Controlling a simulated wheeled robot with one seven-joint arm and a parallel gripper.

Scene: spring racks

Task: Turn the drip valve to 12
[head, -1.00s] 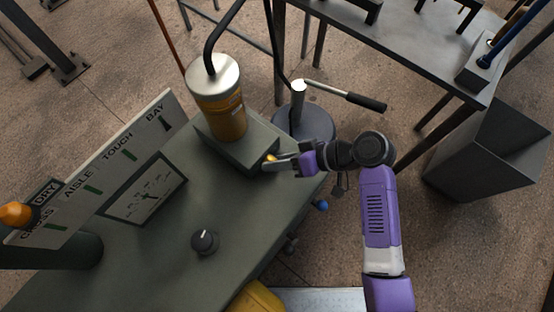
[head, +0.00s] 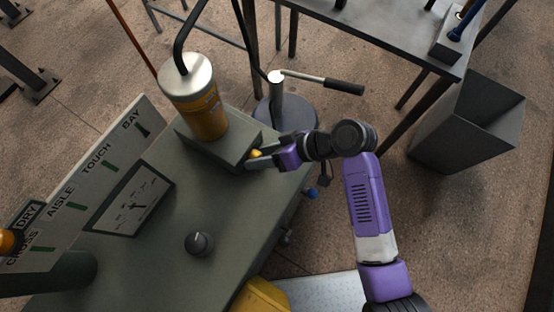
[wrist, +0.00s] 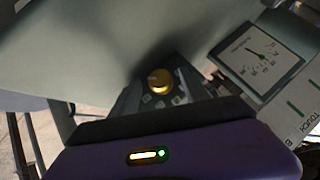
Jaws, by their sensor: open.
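A small yellow knob (head: 256,153), which looks like the drip valve, sits on the end of the grey block (head: 225,148) under an amber canister (head: 203,108). It also shows in the wrist view (wrist: 159,82), with small marks on the panel around it; I cannot read them. My gripper (head: 254,160) is open at the block's end, its fingertips close beside the knob. I cannot tell whether they touch it.
A black dial knob (head: 199,243) stands on the green bench (head: 165,265). A sign board (head: 95,170) reads BAY, TOUCH, AISLE, CROSS. A lever on a round stand (head: 277,100) is behind my gripper. A grey bin (head: 470,125) and metal table (head: 385,40) stand right.

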